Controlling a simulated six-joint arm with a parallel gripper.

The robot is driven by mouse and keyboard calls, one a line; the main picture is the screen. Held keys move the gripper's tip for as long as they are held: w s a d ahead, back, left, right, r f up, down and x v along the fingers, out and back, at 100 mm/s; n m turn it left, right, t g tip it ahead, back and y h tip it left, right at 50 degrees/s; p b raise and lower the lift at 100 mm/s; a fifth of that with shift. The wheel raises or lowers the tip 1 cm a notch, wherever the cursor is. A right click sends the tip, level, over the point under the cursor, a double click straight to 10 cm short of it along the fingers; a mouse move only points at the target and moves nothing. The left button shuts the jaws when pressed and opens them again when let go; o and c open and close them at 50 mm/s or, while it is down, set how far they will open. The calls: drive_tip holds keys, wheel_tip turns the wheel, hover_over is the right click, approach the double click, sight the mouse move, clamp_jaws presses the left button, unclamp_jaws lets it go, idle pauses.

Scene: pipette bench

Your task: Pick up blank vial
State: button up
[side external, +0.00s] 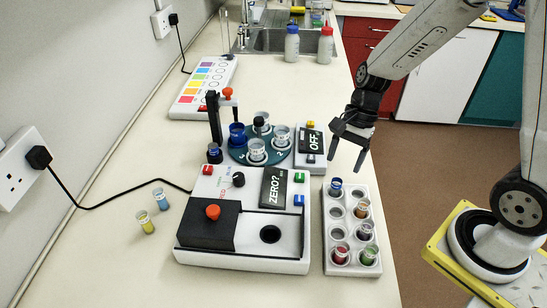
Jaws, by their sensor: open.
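My gripper (346,156) is open and empty, pointing down above the far end of the white vial rack (330,269). The rack holds a blue vial (335,187), an orange one (361,209), a purple one (364,232), a red one (340,254) and a green one (369,255); its other wells look empty. A pale blue vial (161,199) and a yellow vial (146,223) stand on the bench at left. I cannot tell which vial is the blank.
A white instrument (240,259) with a "ZERO?" display (273,187) stands left of the rack. Behind it is a teal round carousel (239,157) holding several cups, beside a box reading "OFF" (310,142). Bottles (292,45) stand by the sink.

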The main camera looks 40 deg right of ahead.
sight(334, 191)
drive_tip(key=shift+x, duration=3.5)
drive_tip(key=shift+r, duration=0.1)
clamp_jaws()
